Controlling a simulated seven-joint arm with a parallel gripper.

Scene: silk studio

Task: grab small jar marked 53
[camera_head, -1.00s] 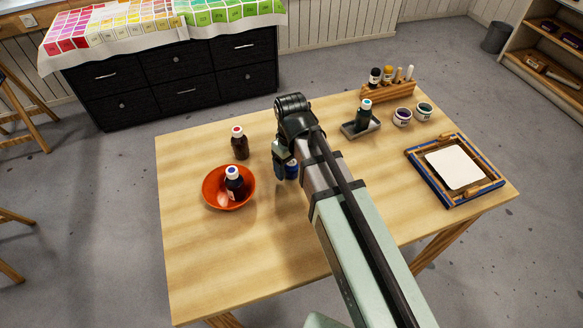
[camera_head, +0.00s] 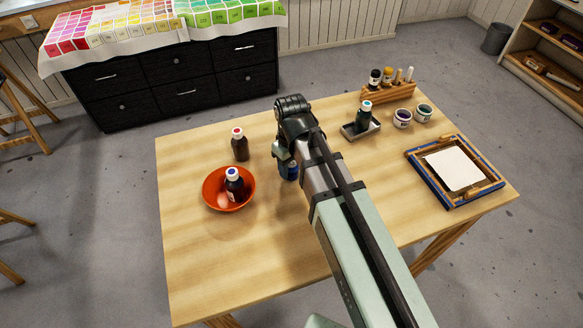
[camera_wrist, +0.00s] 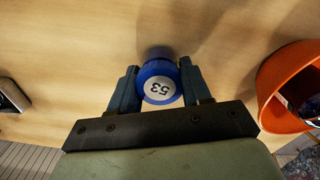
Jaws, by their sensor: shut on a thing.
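The small jar marked 53 has a blue lid with a white label, seen from above between my fingers in the wrist view (camera_wrist: 158,75). My gripper (camera_wrist: 160,88) is shut on this jar, one finger on each side of it. In the head view the blue jar (camera_head: 289,171) shows only in part beneath my gripper, the rest hidden by my arm. From these views I cannot tell whether the jar touches the table or is just above it.
An orange bowl (camera_head: 211,199) holding a dark bottle (camera_head: 235,188) is left of my gripper. A brown bottle (camera_head: 240,145) stands behind the bowl. A tray with a bottle (camera_head: 364,117), small jars (camera_head: 402,118) and a framed screen (camera_head: 455,170) are on the right. The front left table is clear.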

